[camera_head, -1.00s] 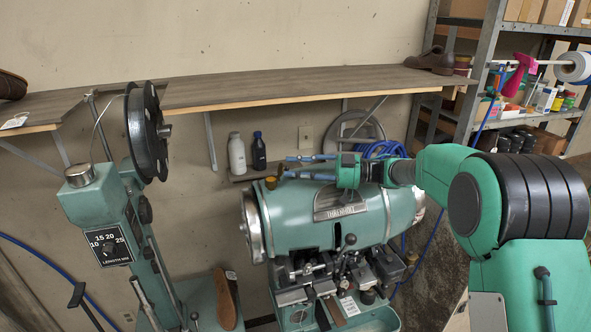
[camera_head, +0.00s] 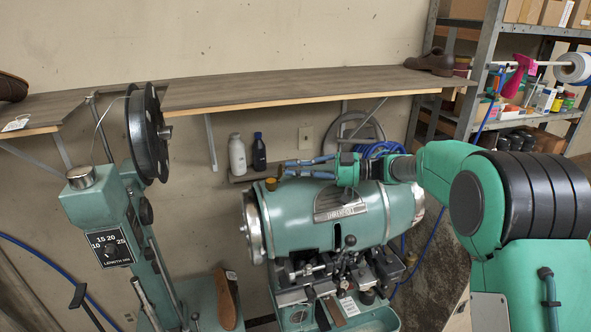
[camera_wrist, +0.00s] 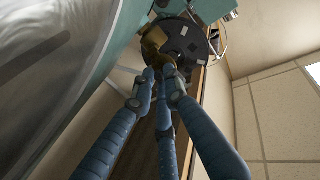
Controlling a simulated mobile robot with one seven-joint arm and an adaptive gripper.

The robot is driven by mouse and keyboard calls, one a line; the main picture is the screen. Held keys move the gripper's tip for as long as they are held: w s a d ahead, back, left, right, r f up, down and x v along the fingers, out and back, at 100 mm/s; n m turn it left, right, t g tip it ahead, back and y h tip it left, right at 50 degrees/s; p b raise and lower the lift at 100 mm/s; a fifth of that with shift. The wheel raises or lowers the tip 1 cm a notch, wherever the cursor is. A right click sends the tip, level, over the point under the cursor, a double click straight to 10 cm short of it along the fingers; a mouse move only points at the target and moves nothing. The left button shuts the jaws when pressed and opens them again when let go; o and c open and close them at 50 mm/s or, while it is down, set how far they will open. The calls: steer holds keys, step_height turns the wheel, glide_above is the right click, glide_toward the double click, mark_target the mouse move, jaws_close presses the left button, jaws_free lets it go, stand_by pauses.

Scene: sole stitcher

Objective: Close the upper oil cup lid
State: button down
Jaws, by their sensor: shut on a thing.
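The upper oil cup (camera_head: 271,184) is a small brass cup on top of the green machine drum, near its left end. Its small brass lid (camera_head: 281,170) seems to stand raised at the cup's right side. My gripper (camera_head: 285,168) reaches in from the right above the drum, with its blue fingers level and their tips at the lid. It is shut on the lid. In the wrist view, the fingertips (camera_wrist: 162,77) come together at the brass piece (camera_wrist: 155,42), and they partly hide it. The exact lid angle is too small to tell.
The green drum (camera_head: 330,218) lies just below my fingers. A wooden wall shelf (camera_head: 300,88) runs above and behind. A white bottle (camera_head: 237,155) and a dark bottle (camera_head: 258,152) stand behind the cup. A black thread spool (camera_head: 147,133) stands at the left.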

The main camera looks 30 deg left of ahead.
mark_target(281, 173)
steer(key=h+p, duration=0.1)
steer(key=r+t+h+p, duration=0.1)
steer(key=n+h+p, duration=0.1)
steer(key=shift+s+a+r+t+p, duration=0.3)
steer(key=shift+s+p, duration=0.05)
steer(key=shift+s, duration=0.05)
steer(key=t+h, duration=0.1)
steer(key=s+a+r+n+t+h+p, duration=0.1)
steer(key=h, duration=0.1)
steer(key=shift+s+a, duration=0.15)
steer(key=shift+a, duration=0.05)
steer(key=t+h, duration=0.1)
steer(key=s+a+n+t+h, duration=0.1)
steer(key=shift+r+h, duration=0.1)
steer(key=shift+h, duration=0.3)
steer(key=shift+s+a+n+t+h, duration=0.2)
steer(key=shift+s+a+t+h, duration=0.1)
steer(key=shift+t+h, duration=0.3)
steer(key=shift+s+a+n+t+h, duration=0.2)
steer(key=shift+s+a+t+h, duration=0.05)
steer(key=shift+t+h, duration=0.35)
steer(key=shift+f, duration=0.2)
steer(key=c, duration=1.8)
jaws_free()
steer(key=shift+o, duration=0.2)
steer(key=shift+r, duration=0.3)
